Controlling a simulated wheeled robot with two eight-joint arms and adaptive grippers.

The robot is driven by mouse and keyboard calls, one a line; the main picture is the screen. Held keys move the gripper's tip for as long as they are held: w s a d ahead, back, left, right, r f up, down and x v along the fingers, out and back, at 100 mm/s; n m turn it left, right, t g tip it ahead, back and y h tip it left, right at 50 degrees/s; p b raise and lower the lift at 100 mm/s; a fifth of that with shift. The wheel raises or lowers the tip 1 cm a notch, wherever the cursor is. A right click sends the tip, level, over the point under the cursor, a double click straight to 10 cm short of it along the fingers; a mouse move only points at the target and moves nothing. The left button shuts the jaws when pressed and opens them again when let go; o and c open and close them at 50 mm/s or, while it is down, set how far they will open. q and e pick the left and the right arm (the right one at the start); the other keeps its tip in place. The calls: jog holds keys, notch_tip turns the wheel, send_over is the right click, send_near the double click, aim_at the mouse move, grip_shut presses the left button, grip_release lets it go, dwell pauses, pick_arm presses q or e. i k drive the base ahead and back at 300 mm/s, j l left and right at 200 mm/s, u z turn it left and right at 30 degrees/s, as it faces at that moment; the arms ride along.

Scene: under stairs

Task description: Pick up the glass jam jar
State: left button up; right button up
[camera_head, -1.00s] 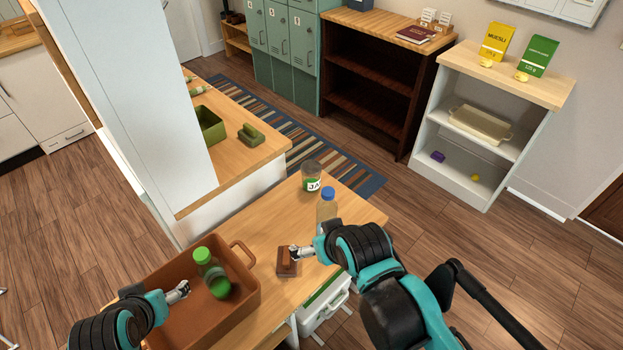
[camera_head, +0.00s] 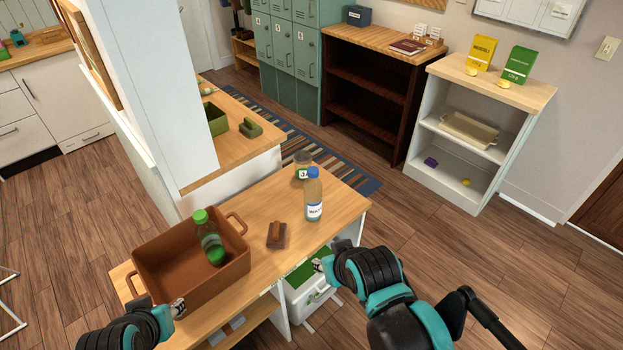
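The glass jam jar (camera_head: 301,168) stands upright near the far end of the wooden table, partly hidden behind a water bottle (camera_head: 314,199) with a blue cap. Only part of its label shows. My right gripper (camera_head: 319,264) is off the table's front edge, well short of the jar, above a white box with green on top. My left gripper (camera_head: 178,308) is at the front left, beside the near side of the brown crate. Both grippers are too small in view to tell how their fingers are set. Neither touches the jar.
The brown crate (camera_head: 158,278) holds a green-capped bottle (camera_head: 209,240). A brown block-like object (camera_head: 276,235) lies between crate and water bottle. The white box (camera_head: 303,297) is below the table's front edge. A white pillar (camera_head: 158,100) rises behind the table.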

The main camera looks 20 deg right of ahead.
aim_at(301, 171)
jog(key=z, duration=1.9)
jog(key=i+l+z, duration=0.1)
jog(key=i, duration=0.45)
jog(key=i+l+z, duration=0.1)
jog(key=i+l, duration=0.2)
jog(key=i, duration=0.3)
jog(key=i+l+z, duration=0.1)
jog(key=i, duration=0.45)
jog(key=i+j+u, duration=0.15)
jog(key=i+u, duration=0.95)
jog(key=u, duration=0.15)
jog(key=i+l+u, duration=0.2)
jog(key=u, duration=0.2)
jog(key=i+u, duration=0.2)
jog(key=u, duration=0.3)
jog(key=i+l+u, duration=0.1)
jog(key=u, duration=0.4)
jog(key=i+l+u, duration=0.2)
jog(key=u, duration=0.3)
jog(key=i+l, duration=0.05)
